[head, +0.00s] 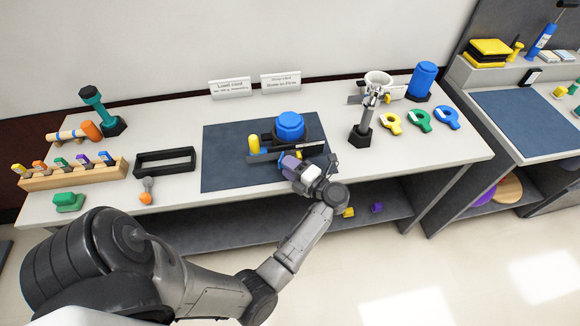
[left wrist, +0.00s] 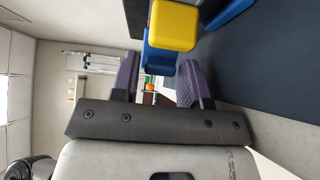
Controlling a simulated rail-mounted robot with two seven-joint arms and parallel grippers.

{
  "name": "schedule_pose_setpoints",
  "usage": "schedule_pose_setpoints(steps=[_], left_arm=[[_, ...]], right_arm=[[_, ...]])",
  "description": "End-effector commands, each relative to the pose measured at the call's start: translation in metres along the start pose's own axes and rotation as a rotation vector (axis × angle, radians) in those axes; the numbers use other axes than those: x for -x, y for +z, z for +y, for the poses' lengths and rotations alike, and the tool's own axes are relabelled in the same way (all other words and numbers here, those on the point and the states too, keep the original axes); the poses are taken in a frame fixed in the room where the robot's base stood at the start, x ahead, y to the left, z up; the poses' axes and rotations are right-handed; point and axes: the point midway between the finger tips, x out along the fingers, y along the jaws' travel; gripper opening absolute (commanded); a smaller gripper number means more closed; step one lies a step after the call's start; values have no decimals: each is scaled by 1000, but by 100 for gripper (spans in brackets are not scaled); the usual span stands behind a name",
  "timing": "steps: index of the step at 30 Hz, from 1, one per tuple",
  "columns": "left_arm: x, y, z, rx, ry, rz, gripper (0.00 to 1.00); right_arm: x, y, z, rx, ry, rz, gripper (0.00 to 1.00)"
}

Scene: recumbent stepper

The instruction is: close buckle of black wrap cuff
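The black wrap cuff (head: 302,138) sits around the base of a blue cylinder (head: 290,124) on the dark mat. A yellow block (head: 253,145) stands at the cuff's left; a yellow block (left wrist: 173,25) also shows close up in the left wrist view. A blue piece (left wrist: 160,60) lies just below it there, at the fingertips. My left gripper (head: 293,163), with purple pads, is at the cuff's near side. In the left wrist view its pads (left wrist: 158,72) stand apart, with the blue piece at their tips; contact is unclear.
The dark mat (head: 222,165) is mostly clear at left. A black open frame (head: 165,153) lies left of it. A black-based metal stand (head: 360,135) and yellow, green and blue rings (head: 420,120) are at the right. Two signs (head: 230,88) stand behind.

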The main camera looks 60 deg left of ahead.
Motion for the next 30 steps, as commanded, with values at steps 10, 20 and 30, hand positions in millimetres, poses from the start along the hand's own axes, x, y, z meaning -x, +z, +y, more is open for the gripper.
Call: schedule_pose_setpoints(steps=[10,20,30], left_arm=[[0,0,0,0,0,0,8],[-1,-4,3,-2,0,-67,8],[-10,-18,7,-6,-1,-344,8]], right_arm=[[0,0,0,0,0,0,43],[14,-5,0,-1,0,0,43],[60,-20,2,-2,-2,1,43]])
